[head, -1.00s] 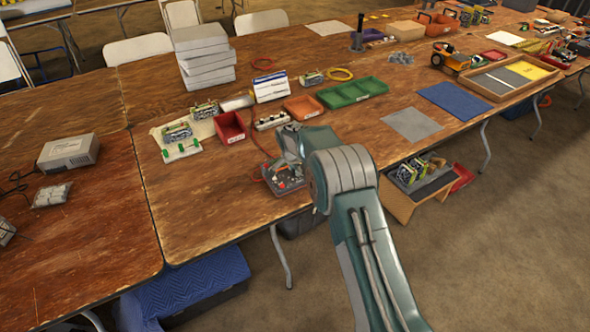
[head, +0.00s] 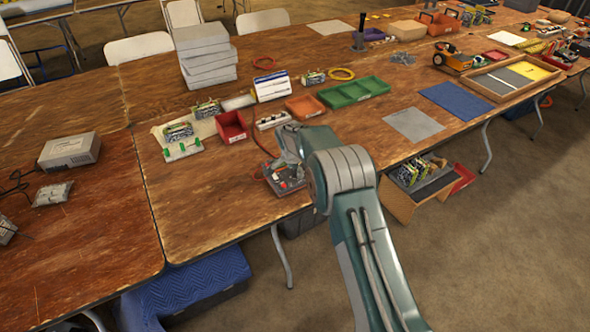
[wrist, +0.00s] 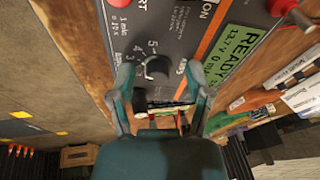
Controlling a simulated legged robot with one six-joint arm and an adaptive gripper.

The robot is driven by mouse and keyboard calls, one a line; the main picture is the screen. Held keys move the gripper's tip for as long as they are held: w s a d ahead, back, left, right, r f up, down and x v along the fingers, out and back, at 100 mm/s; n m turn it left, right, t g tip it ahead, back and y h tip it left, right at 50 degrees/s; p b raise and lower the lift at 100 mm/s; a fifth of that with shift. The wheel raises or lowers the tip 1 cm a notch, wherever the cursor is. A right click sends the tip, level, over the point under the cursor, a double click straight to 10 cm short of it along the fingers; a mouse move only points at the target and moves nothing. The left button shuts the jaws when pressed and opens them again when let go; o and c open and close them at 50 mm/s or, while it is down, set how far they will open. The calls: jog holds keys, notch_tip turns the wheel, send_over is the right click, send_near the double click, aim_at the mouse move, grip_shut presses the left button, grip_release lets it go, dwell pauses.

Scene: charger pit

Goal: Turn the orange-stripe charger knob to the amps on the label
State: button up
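The charger (head: 287,180) sits at the front edge of the wooden table, partly hidden by my arm in the head view. In the wrist view its dark panel (wrist: 178,30) shows a dark round knob (wrist: 157,68) with a printed scale beside it; the 5 and 4 are readable. An orange stripe (wrist: 207,45) runs alongside, and a green display (wrist: 235,58) reads READY and 13.7 V. My gripper (wrist: 160,76) is open, one finger on each side of the knob in the picture. I cannot tell whether either finger touches it. The knob's exact setting is unclear.
A red button (wrist: 117,3) and a red-topped post (wrist: 284,7) stand on the charger. A red bin (head: 231,127), orange tray (head: 303,106) and green tray (head: 352,92) are behind it. The table's front edge is close; bare wood lies left of the charger.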

jog(key=shift+d+r, duration=0.1)
jog(key=shift+r, duration=0.3)
jog(key=v, duration=1.1)
jog(key=shift+s, duration=0.1)
jog(key=s+d+r+n, duration=0.2)
jog(key=s+d+r, duration=0.4)
jog(key=s+r, duration=0.25)
jog(key=s+d+r+n, duration=0.2)
jog(key=s+d+r, duration=0.5)
jog(key=r, duration=0.3)
jog(key=s+d+n+t, duration=0.1)
jog(key=s+d, duration=0.3)
jog(key=s, duration=0.9)
jog(key=s+d+n+t, duration=0.1)
jog(key=s+d+n, duration=0.3)
jog(key=s, duration=0.9)
jog(key=shift+f+y, duration=0.15)
jog(key=shift+y, duration=0.15)
